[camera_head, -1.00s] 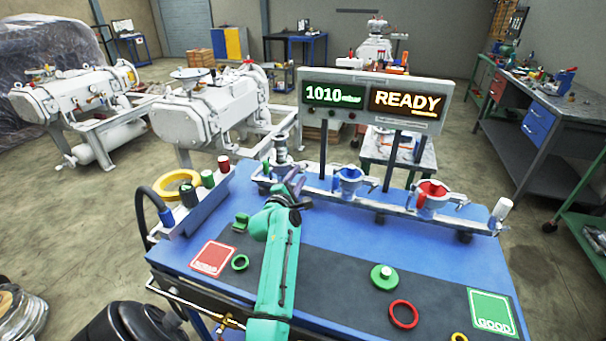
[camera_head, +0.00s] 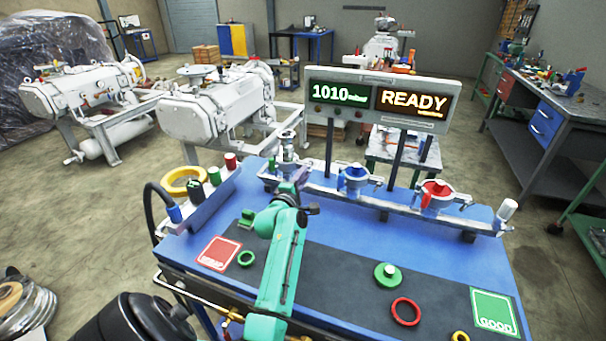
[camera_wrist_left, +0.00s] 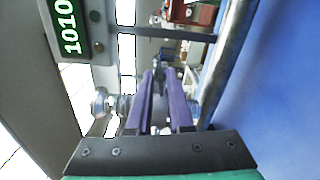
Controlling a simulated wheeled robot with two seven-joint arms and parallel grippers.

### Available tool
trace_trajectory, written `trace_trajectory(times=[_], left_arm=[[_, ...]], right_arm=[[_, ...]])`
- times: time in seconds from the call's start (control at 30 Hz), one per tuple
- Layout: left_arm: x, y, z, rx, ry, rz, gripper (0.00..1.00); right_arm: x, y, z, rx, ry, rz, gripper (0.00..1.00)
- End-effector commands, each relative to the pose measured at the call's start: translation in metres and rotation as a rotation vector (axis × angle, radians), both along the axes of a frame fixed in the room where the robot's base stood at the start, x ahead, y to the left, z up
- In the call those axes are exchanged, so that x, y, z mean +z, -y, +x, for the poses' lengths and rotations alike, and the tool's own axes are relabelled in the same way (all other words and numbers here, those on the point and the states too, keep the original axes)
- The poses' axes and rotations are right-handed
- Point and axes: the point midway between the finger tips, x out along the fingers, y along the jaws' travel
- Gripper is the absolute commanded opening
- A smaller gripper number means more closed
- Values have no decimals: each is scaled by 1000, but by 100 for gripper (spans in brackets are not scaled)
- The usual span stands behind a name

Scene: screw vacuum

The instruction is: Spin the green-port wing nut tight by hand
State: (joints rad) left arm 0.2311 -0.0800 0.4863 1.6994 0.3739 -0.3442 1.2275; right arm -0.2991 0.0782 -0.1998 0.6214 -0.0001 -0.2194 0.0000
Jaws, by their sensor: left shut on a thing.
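My right gripper is in neither view.
Along the rail stand a blue port (camera_head: 353,177) and a red port (camera_head: 434,193). The display (camera_head: 381,97) reads 1010 and READY above the bench. A caddy (camera_head: 213,197) stands left of my arm.

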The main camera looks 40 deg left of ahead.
Motion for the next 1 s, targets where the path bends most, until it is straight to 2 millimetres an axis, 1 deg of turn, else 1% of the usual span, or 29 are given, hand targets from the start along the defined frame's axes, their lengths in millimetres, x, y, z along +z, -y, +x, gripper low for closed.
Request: trace_trajectory(times=[0.07,1.0], left_arm=[[3,0,1,0,-20,68,0],[-1,-1,0,2,-313,913,0]], right_arm=[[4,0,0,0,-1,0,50],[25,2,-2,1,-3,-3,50]])
